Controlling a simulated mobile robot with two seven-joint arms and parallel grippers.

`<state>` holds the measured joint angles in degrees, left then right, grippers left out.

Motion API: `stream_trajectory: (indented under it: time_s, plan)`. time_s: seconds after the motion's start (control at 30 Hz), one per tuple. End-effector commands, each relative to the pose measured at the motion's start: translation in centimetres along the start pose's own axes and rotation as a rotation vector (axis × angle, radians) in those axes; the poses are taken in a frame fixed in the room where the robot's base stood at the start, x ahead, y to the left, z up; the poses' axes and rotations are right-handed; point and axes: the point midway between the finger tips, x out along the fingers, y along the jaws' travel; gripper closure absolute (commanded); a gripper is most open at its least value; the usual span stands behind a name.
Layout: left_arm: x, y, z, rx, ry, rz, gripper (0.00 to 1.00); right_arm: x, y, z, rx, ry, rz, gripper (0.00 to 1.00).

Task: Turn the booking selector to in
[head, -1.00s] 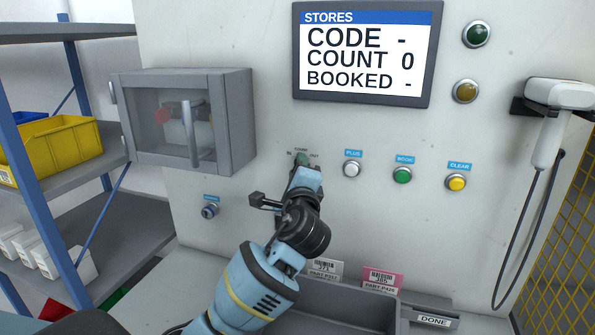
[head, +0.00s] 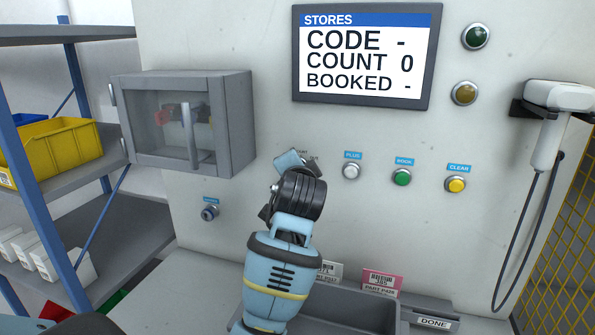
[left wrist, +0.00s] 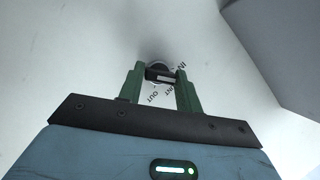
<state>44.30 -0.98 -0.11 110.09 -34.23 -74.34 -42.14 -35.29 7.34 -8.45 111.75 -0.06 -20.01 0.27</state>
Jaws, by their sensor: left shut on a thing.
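The booking selector is a small dark knob (left wrist: 160,72) on the pale panel, with IN, COUNT and OUT printed around it. In the left wrist view my left gripper (left wrist: 160,76) has its two green fingers shut on the knob, one on each side. I cannot tell for sure which word the knob points to. In the head view my left gripper's blue body (head: 289,161) is tilted in front of the selector, and my wrist hides most of the knob and the fingertips. My right gripper is not in view.
The screen (head: 366,54) reads CODE -, COUNT 0, BOOKED -. PLUS (head: 351,171), BOOK (head: 402,177) and CLEAR (head: 455,184) buttons sit right of the selector. A glass-fronted cabinet (head: 240,120) juts out to the left. A scanner (head: 553,110) hangs at the right.

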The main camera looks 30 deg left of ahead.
Motion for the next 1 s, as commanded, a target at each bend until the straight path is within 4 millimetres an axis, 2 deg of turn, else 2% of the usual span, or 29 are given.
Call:
stream_trajectory:
  time_s: [0.2,0.5,1.0]
  plan:
    - [0.00,-0.05,-0.01,-0.179,0.000,0.077,0.88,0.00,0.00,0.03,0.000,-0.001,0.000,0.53]
    - [0.02,-0.18,0.05,-0.360,0.000,0.151,0.88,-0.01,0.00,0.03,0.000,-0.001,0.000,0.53]
    - [0.05,-0.20,0.12,-0.458,-0.002,0.192,0.88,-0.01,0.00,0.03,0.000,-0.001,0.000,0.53]
